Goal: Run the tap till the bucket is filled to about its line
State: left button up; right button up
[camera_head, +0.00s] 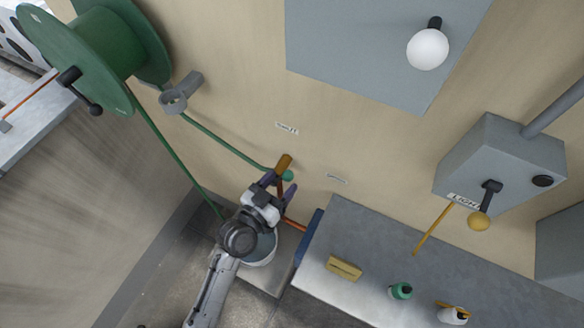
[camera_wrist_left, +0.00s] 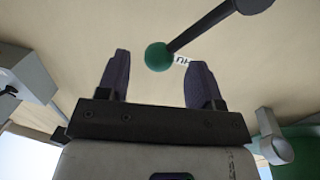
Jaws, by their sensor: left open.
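The tap is on the tan wall, with a brass-coloured body (camera_head: 284,162) and a green ball (camera_head: 288,176) by it. My left gripper (camera_head: 279,187) is open just in front of the tap. In the left wrist view a green ball (camera_wrist_left: 158,57) on a dark rod shows between the two fingers, nearer the left one; I cannot tell whether they touch it. The pale bucket (camera_head: 262,252) stands on the floor below, mostly hidden by my left wrist. Its line and water level do not show. My right gripper is not in view.
A green hose reel (camera_head: 108,48) hangs at upper left, its hose running past the bucket. A grey bench (camera_head: 400,255) at right holds a yellow block (camera_head: 344,268) and small bottles. A grey switch box (camera_head: 490,160) with a lever is on the wall above.

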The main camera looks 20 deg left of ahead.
pick_arm(q)
jog(key=shift+x, duration=2.6)
jog(key=shift+f, duration=0.1)
grip_shut()
